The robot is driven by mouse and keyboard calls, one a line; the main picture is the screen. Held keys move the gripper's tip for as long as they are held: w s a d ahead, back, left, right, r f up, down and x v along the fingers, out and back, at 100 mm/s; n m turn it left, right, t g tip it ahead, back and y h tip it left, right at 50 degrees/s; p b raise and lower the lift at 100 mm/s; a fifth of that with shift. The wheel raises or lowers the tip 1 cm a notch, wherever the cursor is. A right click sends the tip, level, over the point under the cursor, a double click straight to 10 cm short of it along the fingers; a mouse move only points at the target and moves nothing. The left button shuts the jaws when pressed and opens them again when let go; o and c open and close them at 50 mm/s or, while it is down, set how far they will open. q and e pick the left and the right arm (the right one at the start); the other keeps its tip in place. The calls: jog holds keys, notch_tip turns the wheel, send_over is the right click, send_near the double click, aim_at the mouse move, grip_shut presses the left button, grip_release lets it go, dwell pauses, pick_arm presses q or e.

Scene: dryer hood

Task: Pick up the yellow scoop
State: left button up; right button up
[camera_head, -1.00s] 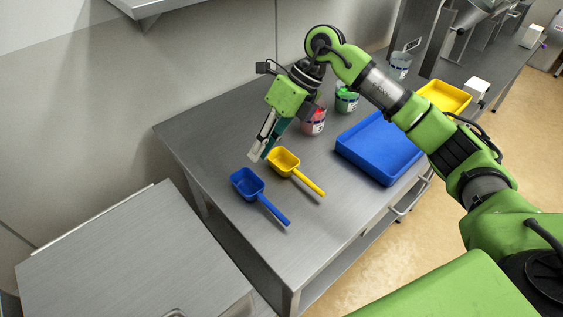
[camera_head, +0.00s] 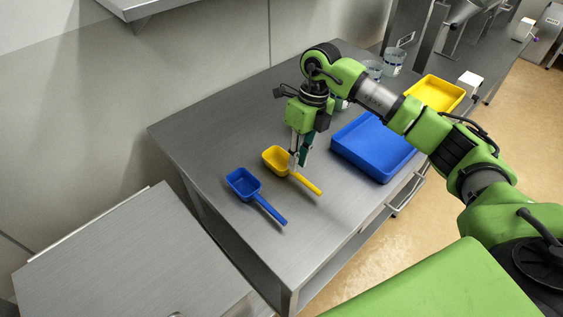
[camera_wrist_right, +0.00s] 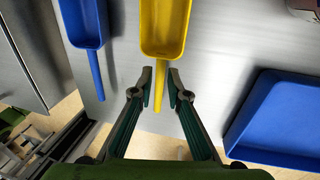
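The yellow scoop (camera_head: 275,159) lies on the steel table, its handle pointing toward the lower right. It also shows in the right wrist view (camera_wrist_right: 166,30), where its handle runs down between my fingers. My right gripper (camera_head: 297,166) points down at the scoop's handle near the bowl. In the right wrist view my right gripper (camera_wrist_right: 161,84) is open, with one finger on each side of the handle and gaps beside it. Whether the fingertips touch the table cannot be told. My left gripper is not in view.
A blue scoop (camera_head: 243,184) lies just left of the yellow one. A blue tray (camera_head: 372,147) is to the right, with a yellow tray (camera_head: 434,94) beyond it. Clear containers (camera_head: 393,62) stand at the back. The steel table (camera_head: 210,130) is bare at its left end.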

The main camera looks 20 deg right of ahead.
jog(key=shift+a+f+p, duration=0.25)
jog(key=shift+f+p, duration=0.1)
jog(key=shift+f, duration=0.8)
jog(key=shift+a+f+p, duration=0.2)
jog(key=shift+f+p, duration=0.15)
jog(key=shift+f, duration=0.8)
grip_shut()
jog(key=shift+r, duration=0.15)
